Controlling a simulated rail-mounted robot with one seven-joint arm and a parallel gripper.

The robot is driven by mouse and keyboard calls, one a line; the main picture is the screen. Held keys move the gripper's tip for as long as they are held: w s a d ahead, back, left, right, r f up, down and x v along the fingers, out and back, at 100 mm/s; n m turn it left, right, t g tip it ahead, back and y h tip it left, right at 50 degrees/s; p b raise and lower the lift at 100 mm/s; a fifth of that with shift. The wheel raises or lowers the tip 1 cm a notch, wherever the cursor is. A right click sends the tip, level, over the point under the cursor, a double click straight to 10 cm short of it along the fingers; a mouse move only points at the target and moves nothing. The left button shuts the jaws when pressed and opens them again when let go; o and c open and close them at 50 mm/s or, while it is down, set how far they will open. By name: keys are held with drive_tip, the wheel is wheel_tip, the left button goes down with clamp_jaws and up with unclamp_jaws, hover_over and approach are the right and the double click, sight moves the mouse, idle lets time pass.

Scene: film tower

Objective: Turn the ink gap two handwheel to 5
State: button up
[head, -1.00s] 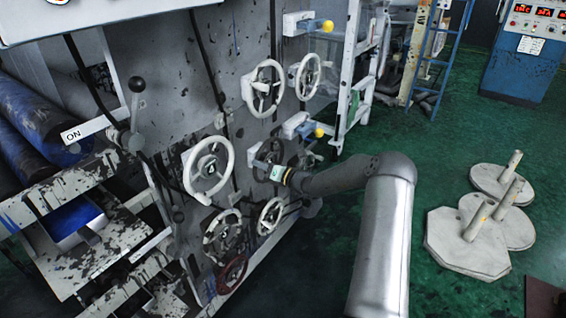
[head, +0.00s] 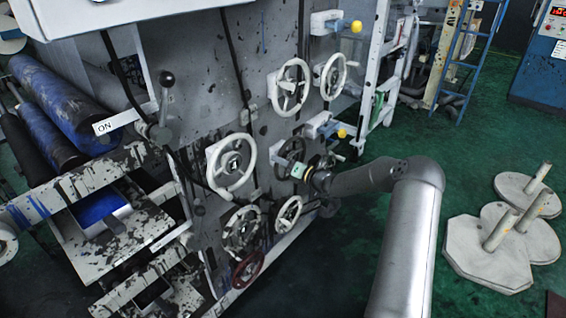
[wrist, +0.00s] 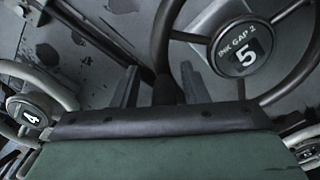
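The ink gap two handwheel (wrist: 165,40) is a dark wheel in the wrist view. Its hub is labelled INK GAP 2 and its dial (wrist: 244,56) reads 5. In the head view the wheel (head: 291,147) is partly hidden behind my gripper (head: 304,171). In the wrist view my gripper (wrist: 158,82) is at the wheel's lower left rim, its fingers apart. A dark handle knob (wrist: 166,90) shows between the fingers, with gaps at its sides. I cannot tell whether a finger touches it.
A white handwheel (head: 230,166) with dial 4 is left of it; it also shows in the wrist view (wrist: 31,113). More wheels (head: 290,88) surround it. Round bases with posts (head: 521,233) stand on the open floor right.

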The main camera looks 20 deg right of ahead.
drive_tip(key=shift+d, duration=0.1)
drive_tip(key=v, duration=1.7)
drive_tip(key=shift+s+b, duration=0.2)
drive_tip(key=shift+b, duration=0.2)
drive_tip(key=s+a+r+n+g+p, duration=0.1)
drive_tip(key=s+a+r+n+g, duration=0.2)
drive_tip(key=s+a+n+g, duration=0.3)
drive_tip(key=s+a+r+n+g+h+p, duration=0.1)
drive_tip(key=s+a+r+n+g, duration=0.15)
drive_tip(key=s+a+n, duration=0.45)
drive_tip(key=s+a+r+n+g+p, duration=0.1)
drive_tip(key=s+a+r+n+g, duration=0.1)
drive_tip(key=s+a+n+g, duration=0.45)
drive_tip(key=s+r+n+h+p, duration=0.1)
drive_tip(key=s+r+n+h, duration=0.2)
drive_tip(key=s+n, duration=0.5)
drive_tip(key=s+r+n+h+p, duration=0.1)
drive_tip(key=s+r+n+h, duration=0.3)
drive_tip(key=n, duration=0.6)
drive_tip(key=s+h, duration=0.2)
drive_tip(key=s, duration=0.1)
drive_tip(key=shift+s+t, duration=0.3)
drive_tip(key=shift+s, duration=0.1)
drive_tip(key=shift+f, duration=0.15)
